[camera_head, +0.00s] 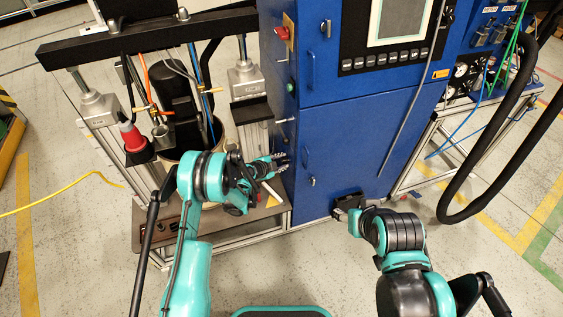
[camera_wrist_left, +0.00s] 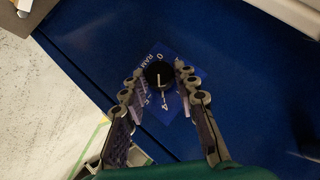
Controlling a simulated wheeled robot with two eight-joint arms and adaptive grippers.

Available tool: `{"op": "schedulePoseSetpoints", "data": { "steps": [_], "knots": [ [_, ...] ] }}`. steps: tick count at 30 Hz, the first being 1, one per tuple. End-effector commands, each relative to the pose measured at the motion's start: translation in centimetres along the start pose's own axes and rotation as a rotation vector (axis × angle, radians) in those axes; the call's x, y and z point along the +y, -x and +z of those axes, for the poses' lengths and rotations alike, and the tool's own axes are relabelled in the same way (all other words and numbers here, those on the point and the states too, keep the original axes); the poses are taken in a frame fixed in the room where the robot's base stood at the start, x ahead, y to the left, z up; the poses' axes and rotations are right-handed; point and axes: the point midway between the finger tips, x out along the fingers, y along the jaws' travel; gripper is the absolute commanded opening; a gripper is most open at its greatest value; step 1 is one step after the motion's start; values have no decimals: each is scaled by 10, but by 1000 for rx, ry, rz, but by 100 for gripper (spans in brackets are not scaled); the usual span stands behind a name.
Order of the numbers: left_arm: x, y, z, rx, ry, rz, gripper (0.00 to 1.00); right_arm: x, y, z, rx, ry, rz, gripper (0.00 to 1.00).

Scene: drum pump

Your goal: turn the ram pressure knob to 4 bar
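The black ram pressure knob (camera_wrist_left: 160,76) shows in the left wrist view on a blue cabinet face. A light pointer line runs roughly up and down on it. Its blue label (camera_wrist_left: 174,111) has a 0 above the knob and a 4 below it, with partly readable "RAM" lettering. My left gripper (camera_wrist_left: 159,82) is open, its fingertips on either side of the knob with apparent small gaps. In the head view the left gripper (camera_head: 274,164) is at the cabinet's left side, and the knob cannot be made out. My right gripper (camera_head: 346,207) is low before the cabinet front; its fingers are unclear.
The blue cabinet (camera_head: 350,140) stands centrally. The drum pump frame (camera_head: 150,38) with a drum, hoses and a red lamp (camera_head: 131,136) is left of it. Thick black hoses (camera_head: 490,150) loop down at the right. The floor in front is clear.

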Motion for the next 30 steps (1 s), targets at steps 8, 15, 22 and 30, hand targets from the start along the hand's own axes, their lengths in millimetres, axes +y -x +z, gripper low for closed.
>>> {"op": "schedulePoseSetpoints", "data": {
  "steps": [8,15,22,30],
  "knots": [
    [0,0,0,0,0,0,49,0,0,0,0,0,0,52],
    [-1,13,1,-2,1,-1,49,0,0,0,0,0,0,52],
    [0,61,0,-2,2,-1,49,0,0,0,0,0,0,52],
    [0,109,1,-1,1,0,49,0,0,0,0,0,0,52]
  ]
}}
